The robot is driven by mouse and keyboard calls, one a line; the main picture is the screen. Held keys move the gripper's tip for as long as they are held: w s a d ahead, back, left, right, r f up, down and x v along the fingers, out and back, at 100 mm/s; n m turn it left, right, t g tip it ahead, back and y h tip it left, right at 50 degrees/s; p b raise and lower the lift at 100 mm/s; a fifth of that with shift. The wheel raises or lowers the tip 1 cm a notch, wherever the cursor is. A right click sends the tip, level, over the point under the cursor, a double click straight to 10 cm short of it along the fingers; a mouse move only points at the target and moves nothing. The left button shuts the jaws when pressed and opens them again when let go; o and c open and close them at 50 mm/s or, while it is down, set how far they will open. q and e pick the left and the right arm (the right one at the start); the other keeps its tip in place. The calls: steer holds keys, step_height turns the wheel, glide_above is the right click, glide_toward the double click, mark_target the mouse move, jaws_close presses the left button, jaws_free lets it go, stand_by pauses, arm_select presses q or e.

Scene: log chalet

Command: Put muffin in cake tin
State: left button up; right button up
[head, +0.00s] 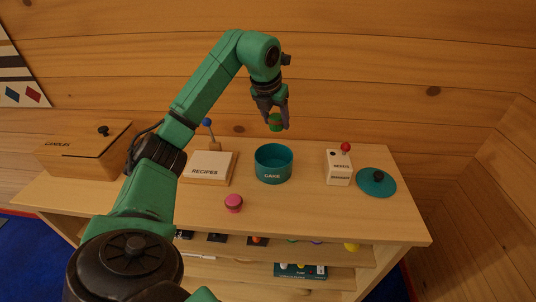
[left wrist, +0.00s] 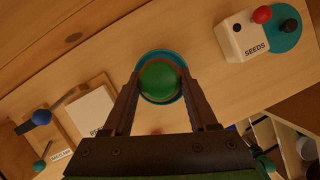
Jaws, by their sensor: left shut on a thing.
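My left gripper (head: 272,122) is shut on a small round green muffin-like thing (head: 276,122). It holds this up in the air, above and a little behind the cake tin. The cake tin (head: 273,170) is a round teal open tin marked CAKE, standing on the table. In the left wrist view the green thing (left wrist: 159,80) sits between the fingers, with the tin's rim (left wrist: 159,53) showing around it below. The green thing hides most of the tin's inside there. A pink muffin-shaped thing (head: 233,203) stands on the table in front and left of the tin. My right gripper is not in view.
A RECIPES box (head: 207,168) stands left of the tin. A white SEEDS box (head: 338,168) with a red knob and a teal lid (head: 376,184) with a black knob are on the right. A wooden CANDLES box (head: 85,152) is far left. A log wall rises behind.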

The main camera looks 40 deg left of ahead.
arm_select(q)
steer(key=f, duration=0.7)
steer(key=s+f, duration=0.1)
steer(key=f, duration=0.2)
steer(key=shift+a+f, duration=0.1)
steer(key=shift+f, duration=0.15)
step_height(320, 180, down, 2)
steer(key=shift+w+f+p, duration=0.15)
steer(key=shift+f+p, duration=0.05)
steer(key=shift+p, duration=0.15)
step_height(320, 180, down, 2)
steer(key=shift+f+p, duration=0.2)
steer(key=shift+p, duration=0.1)
steer(key=shift+f, duration=0.45)
steer(key=o, duration=1.1)
steer(key=shift+r, duration=0.1)
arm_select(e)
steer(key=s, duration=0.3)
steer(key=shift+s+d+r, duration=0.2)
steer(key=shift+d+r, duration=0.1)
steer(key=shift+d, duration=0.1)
